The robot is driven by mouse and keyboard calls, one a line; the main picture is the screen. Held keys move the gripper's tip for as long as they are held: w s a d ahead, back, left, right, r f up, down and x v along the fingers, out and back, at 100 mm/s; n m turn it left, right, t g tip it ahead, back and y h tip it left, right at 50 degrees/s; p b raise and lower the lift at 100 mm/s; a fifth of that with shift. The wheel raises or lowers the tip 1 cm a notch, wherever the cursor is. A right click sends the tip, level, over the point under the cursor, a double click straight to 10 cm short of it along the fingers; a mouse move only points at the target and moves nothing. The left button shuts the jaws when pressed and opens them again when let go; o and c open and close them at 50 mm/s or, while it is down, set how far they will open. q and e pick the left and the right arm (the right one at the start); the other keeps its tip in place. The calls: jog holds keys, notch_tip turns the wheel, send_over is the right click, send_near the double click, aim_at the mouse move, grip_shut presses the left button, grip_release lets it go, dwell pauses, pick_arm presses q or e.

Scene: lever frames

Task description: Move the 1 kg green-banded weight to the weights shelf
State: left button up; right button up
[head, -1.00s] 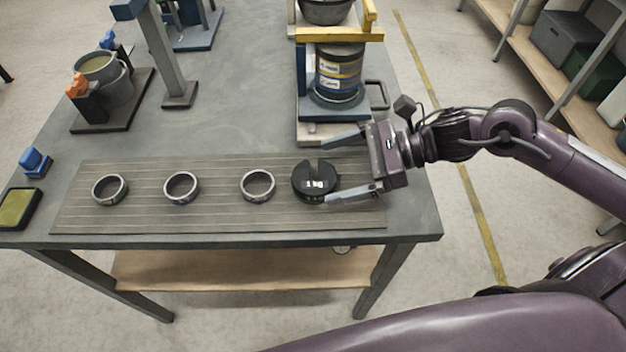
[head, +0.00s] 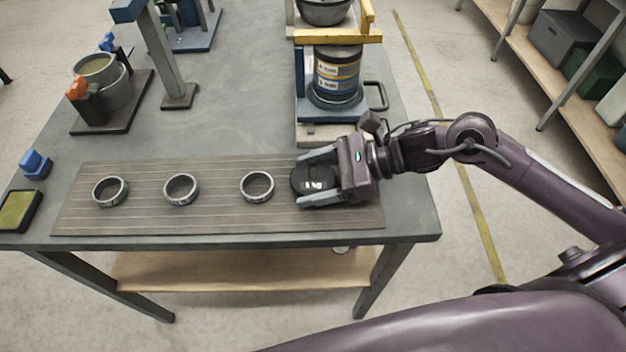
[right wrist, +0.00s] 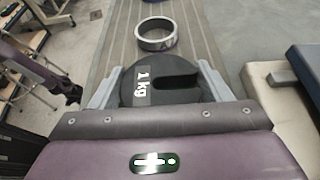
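The 1 kg weight (head: 313,181) is a black slotted disc with a white "1 kg" label, on the right end of the grooved grey mat (head: 220,215). In the right wrist view the weight (right wrist: 160,86) sits between the fingers, its slot opening to the right. My right gripper (head: 317,180) reaches in from the right, with one finger against each side of the weight. The weight still appears to rest on the mat. Its green band is hidden by the fingers now. My left gripper is not in view. I cannot tell which shelf is the weights shelf.
Three grey rings (head: 182,188) stand in a row on the mat, left of the weight. A blue-and-yellow stand with a banded can (head: 337,75) is just behind my gripper. A wooden shelf unit (head: 507,25) with boxes stands at the far right, across clear floor.

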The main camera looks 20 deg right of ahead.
jog(key=c, duration=1.2)
jog(key=shift+r, duration=0.15)
jog(key=shift+c, duration=0.9)
jog(key=shift+r, duration=0.1)
